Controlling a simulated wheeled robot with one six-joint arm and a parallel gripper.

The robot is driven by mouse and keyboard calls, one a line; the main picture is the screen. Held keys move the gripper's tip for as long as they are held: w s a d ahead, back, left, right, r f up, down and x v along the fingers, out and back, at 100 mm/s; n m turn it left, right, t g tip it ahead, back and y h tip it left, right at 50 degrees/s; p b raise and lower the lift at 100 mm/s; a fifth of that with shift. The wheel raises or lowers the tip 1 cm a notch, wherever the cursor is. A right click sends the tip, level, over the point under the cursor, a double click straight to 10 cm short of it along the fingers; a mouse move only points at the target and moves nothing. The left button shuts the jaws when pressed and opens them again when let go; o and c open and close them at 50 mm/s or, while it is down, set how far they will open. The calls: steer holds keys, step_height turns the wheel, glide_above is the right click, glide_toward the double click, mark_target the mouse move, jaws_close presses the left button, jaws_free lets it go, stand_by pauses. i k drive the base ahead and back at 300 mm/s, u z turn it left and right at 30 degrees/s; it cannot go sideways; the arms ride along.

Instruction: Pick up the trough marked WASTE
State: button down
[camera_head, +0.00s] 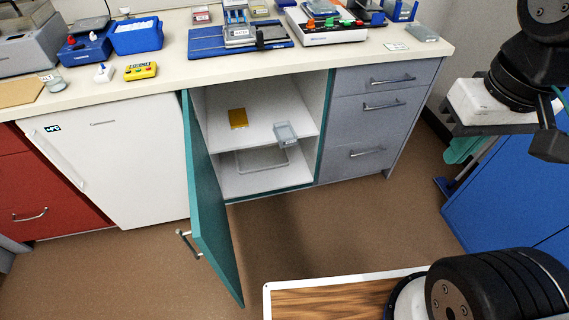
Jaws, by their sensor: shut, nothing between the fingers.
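No WASTE lettering can be read in the head view, so I cannot tell which container is the trough so marked. A small clear grey container (286,134) sits at the front right of the upper shelf in the open cupboard. Another small clear grey container (423,33) lies at the right end of the bench top. My gripper's fingers cannot be made out there.
The teal cupboard door (210,205) stands open toward me. A yellow item (238,118) lies on the upper shelf, and a pale frame-like tray (262,160) is lower down. Racks and instruments crowd the back of the bench (300,58). The brown floor (350,225) before the drawers is clear.

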mark_target(286, 136)
steer(key=u, duration=0.35)
steer(key=i, duration=0.9)
steer(key=z, duration=0.05)
